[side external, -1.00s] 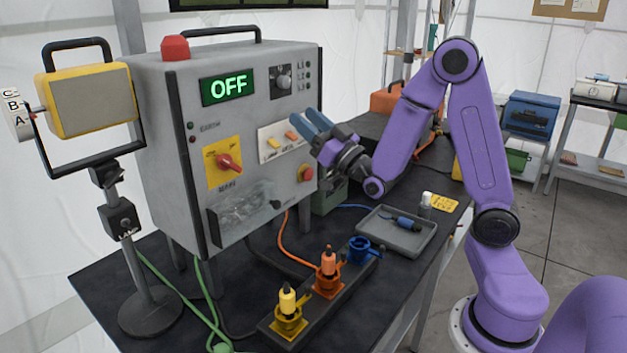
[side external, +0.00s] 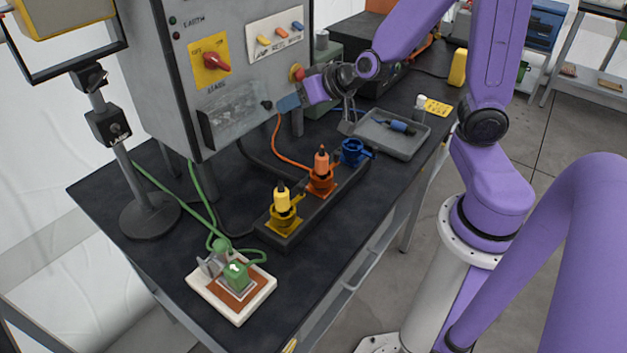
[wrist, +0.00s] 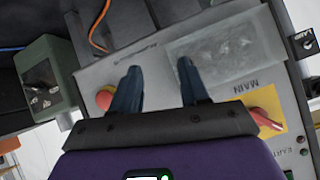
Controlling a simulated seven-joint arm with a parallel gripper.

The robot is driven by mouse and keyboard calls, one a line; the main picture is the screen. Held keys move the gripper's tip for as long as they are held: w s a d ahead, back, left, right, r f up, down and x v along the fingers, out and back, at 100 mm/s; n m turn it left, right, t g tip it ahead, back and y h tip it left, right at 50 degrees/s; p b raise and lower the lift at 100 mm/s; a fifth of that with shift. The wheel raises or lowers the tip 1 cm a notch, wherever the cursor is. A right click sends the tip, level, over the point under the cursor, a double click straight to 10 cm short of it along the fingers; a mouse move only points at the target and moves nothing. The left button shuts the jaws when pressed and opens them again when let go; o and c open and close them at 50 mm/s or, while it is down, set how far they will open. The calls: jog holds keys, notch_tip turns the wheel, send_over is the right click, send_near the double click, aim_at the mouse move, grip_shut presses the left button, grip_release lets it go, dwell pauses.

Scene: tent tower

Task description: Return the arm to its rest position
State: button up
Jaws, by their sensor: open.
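My gripper (side external: 288,103) is in front of the lower right part of the grey control cabinet (side external: 160,90), with its blue fingers towards the cabinet. In the wrist view, my gripper (wrist: 160,68) is open with nothing between its fingers. Beyond the fingers are the clear cover (wrist: 215,50), the red push button (wrist: 104,97) and the red main switch (wrist: 265,121) on its yellow plate. In the side view the red button (side external: 297,72) is just above the fingers. I cannot tell whether the fingers touch the cabinet.
A socket strip with a yellow plug (side external: 282,199), an orange plug (side external: 321,161) and an empty blue socket (side external: 354,151) lies on the table. A grey tray (side external: 405,145) holds a blue tool. A lamp stand (side external: 150,217) and green clamp block (side external: 236,275) are at the left and front.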

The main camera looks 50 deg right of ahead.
jog(key=s+a+f+n+g+y, duration=0.1)
jog(key=s+a+n+g+y, duration=0.3)
jog(key=s+a+n+g, duration=0.55)
jog(key=s+d+n+h, duration=0.2)
jog(key=s, duration=0.6)
jog(key=s+d+n+g+h, duration=0.1)
jog(key=s+d+n+h, duration=0.1)
jog(key=s, duration=0.6)
jog(key=shift+s+r+n+h, duration=0.25)
jog(key=shift+s+n+h, duration=0.15)
jog(key=shift+n, duration=0.15)
